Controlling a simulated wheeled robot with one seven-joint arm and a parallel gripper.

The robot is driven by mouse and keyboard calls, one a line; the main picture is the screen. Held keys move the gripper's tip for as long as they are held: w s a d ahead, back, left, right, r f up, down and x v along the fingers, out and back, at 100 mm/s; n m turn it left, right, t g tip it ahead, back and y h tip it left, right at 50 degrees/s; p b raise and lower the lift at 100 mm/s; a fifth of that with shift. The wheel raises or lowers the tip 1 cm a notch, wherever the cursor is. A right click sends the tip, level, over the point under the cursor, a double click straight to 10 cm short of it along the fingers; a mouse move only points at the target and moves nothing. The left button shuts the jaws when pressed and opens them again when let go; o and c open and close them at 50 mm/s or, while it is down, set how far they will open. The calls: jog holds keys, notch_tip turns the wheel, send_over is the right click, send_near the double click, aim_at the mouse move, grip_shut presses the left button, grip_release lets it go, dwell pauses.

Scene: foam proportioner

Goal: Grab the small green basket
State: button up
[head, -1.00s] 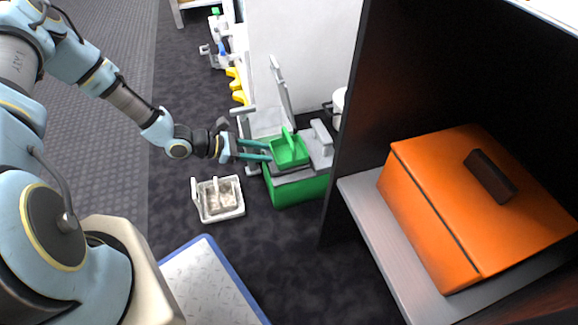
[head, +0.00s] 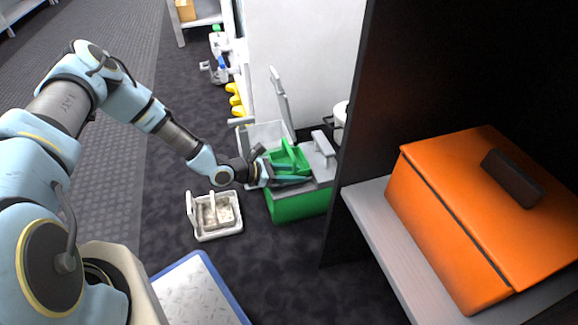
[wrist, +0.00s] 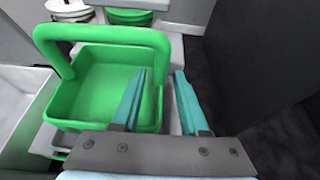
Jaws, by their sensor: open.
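The small green basket (head: 280,168) with its raised handle sits on the grey top of a larger green box (head: 300,206). My gripper (head: 308,177) is open at the near side of the basket, its teal fingers pointing right. In the wrist view the basket (wrist: 100,85) fills the left, its handle arching at upper left. There my gripper (wrist: 160,75) has one finger overlapping the basket's inside and the other beyond its right wall. That wall shows between the fingers. I cannot tell whether either finger touches it.
A white basket (head: 215,214) stands on the floor, left of the green box. A dark cabinet panel (head: 365,120) rises close on the right, with an orange case (head: 470,220) on its shelf. Dark floor (head: 290,265) is clear in front.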

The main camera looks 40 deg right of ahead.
jog(key=shift+x, duration=1.15)
jog(key=shift+c, duration=0.4)
grip_shut()
